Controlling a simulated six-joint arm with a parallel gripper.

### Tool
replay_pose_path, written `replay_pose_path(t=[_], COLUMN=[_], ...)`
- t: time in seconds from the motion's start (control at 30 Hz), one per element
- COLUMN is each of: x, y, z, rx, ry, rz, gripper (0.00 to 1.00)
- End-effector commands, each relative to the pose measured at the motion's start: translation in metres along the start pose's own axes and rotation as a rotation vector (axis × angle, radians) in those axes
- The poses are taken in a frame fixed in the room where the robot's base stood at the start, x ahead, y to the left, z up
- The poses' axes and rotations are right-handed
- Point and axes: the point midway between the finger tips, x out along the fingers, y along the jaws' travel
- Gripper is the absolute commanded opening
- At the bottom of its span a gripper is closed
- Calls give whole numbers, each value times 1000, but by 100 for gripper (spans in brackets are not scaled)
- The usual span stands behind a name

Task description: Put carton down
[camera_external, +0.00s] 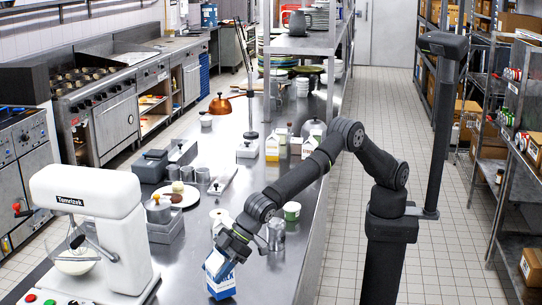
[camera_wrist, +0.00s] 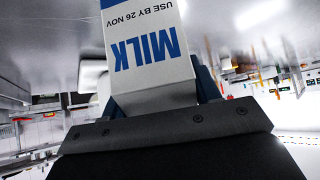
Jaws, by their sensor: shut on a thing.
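The carton (camera_external: 222,287) is white and blue and is at the front of the steel counter in the external view. My gripper (camera_external: 219,262) is shut on its upper part from above. In the wrist view the carton (camera_wrist: 150,50) shows blue "MILK" and "USE BY 26 NOV" lettering, upside down. My gripper (camera_wrist: 160,95) has its dark fingers on both sides of it. The carton looks close to the counter (camera_external: 262,285), but I cannot tell whether its base touches.
A white mixer (camera_external: 95,225) stands to the left. A plate (camera_external: 178,194) with food and metal containers (camera_external: 165,230) are farther back. The counter's front right is clear.

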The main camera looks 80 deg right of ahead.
Motion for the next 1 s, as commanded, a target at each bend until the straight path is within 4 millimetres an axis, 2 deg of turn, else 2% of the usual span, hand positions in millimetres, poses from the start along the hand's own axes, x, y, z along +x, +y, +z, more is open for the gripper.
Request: replay_pose_path(t=[0.1,0.47,0.5,0.6,0.87,1.0], x=[7,10,11,11,10,3], y=[0,0,0,0,0,0], z=[7,10,11,11,10,7], rx=[-1,-1,-1,-1,-1,-1], ry=[3,3,1,1,1,2], rz=[-1,-1,0,0,-1,-1], gripper=[16,16,62,78,78,78])
